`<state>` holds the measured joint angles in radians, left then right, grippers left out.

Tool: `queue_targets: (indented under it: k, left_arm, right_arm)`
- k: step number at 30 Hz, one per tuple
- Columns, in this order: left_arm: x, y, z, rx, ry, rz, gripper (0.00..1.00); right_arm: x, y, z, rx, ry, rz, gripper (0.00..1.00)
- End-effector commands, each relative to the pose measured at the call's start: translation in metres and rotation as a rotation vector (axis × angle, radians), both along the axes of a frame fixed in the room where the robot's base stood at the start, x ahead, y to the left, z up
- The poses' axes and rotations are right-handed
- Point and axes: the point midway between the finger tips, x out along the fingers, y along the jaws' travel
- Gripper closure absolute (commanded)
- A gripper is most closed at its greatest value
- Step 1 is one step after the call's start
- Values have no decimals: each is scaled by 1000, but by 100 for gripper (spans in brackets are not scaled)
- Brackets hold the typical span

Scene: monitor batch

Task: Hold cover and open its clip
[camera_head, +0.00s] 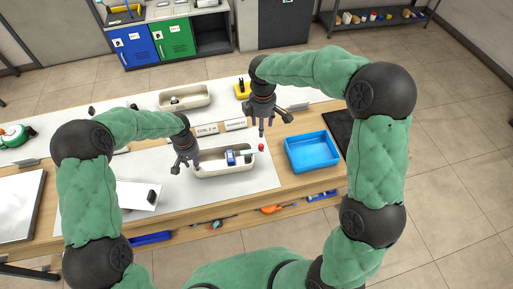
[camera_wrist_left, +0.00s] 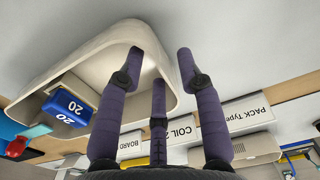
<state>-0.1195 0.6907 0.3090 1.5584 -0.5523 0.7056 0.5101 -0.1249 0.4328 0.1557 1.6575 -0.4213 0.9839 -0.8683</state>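A cream, rounded tray-like part (camera_head: 210,172) lies on the white mat; I cannot tell whether it is the cover. In it or over it is a blue block marked 20 (camera_head: 232,158) with a teal shaft and a red end (camera_head: 261,147). The block also shows in the left wrist view (camera_wrist_left: 68,108). My left gripper (camera_head: 184,168) is open and empty at the left end of the cream part. In the wrist view its fingers (camera_wrist_left: 159,65) spread about the part's rim. My right gripper (camera_head: 270,124) has its fingers apart, above the table behind the red end. No clip can be told.
A second cream tray (camera_head: 186,99) stands farther back, near a yellow holder (camera_head: 243,90). Labels (camera_head: 220,128) lie between the trays. A blue bin (camera_head: 312,152) stands to the right. A white sheet with a black item (camera_head: 140,195) lies to the left.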

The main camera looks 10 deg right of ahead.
Motion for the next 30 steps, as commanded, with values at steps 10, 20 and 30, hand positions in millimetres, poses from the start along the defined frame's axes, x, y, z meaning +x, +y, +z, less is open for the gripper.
queue_targets:
  k: [10,20,30]
  left_arm:
    - [1,0,24,1,-5,-1,64]
    - [1,0,87,0,-4,0,64]
    - [0,0,119,0,0,-1,64]
  right_arm:
    - [0,0,0,0,0,0,50]
    - [0,0,0,0,0,0,50]
    - [0,0,0,0,0,0,50]
